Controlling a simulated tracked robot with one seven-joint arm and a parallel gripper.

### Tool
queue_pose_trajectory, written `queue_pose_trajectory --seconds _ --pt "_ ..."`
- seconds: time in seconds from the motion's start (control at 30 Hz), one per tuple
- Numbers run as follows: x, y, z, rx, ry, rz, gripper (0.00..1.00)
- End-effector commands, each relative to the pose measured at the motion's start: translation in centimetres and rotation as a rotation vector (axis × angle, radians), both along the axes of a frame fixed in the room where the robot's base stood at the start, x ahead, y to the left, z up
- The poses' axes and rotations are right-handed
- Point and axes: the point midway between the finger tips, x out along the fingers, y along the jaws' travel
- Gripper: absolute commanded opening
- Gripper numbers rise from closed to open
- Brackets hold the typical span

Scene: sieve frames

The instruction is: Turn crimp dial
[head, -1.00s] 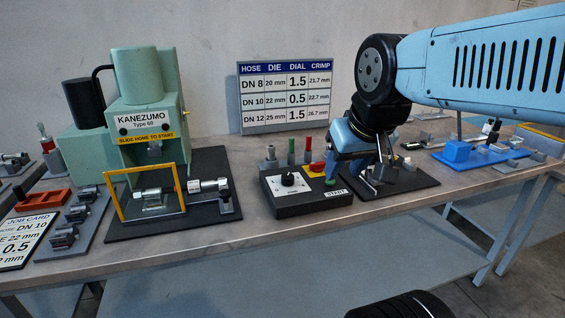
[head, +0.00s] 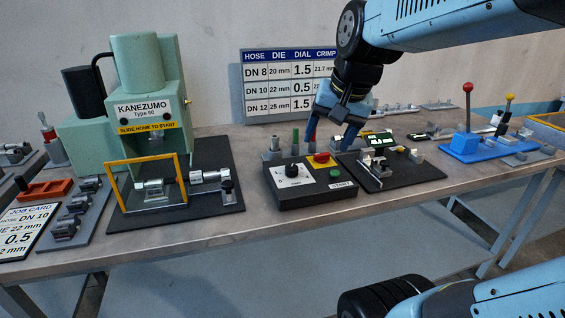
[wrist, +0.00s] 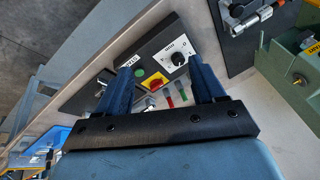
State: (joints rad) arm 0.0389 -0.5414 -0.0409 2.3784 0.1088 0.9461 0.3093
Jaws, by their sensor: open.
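The crimp dial (head: 292,170) is a black knob on a white plate at the left of the black control box (head: 305,198). It also shows in the wrist view (wrist: 179,58). My gripper (head: 330,138) is open and empty, with blue fingers pointing down, above and behind the box's right part, apart from the dial. In the wrist view, my gripper (wrist: 160,72) has the box between and beyond its fingers. The dial's exact setting is too small to read. The job card (head: 28,228) reads DN 10 and 0.5; the wall chart (head: 285,85) lists 0.5 for DN 10.
A red button (head: 321,158) and green start button (head: 335,174) sit right of the dial. Several coloured posts (head: 295,138) stand behind the box. The green press (head: 140,90) with its yellow guard (head: 112,190) stands left. A gauge board (head: 420,176) lies right.

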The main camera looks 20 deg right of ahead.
Motion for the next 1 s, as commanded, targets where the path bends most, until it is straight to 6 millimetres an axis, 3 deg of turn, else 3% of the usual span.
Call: queue_pose_trajectory --seconds 0.27,0.6,0.8,1.0 --pt "7.0 -1.2 -0.9 0.228 0.172 -0.413 0.69" --pt "15.6 -3.6 -4.1 0.453 0.390 -0.935 0.69" --pt "19.2 -4.9 -6.2 0.533 0.491 -1.173 0.69" --pt "20.7 -5.5 -7.3 0.565 0.535 -1.280 0.69"
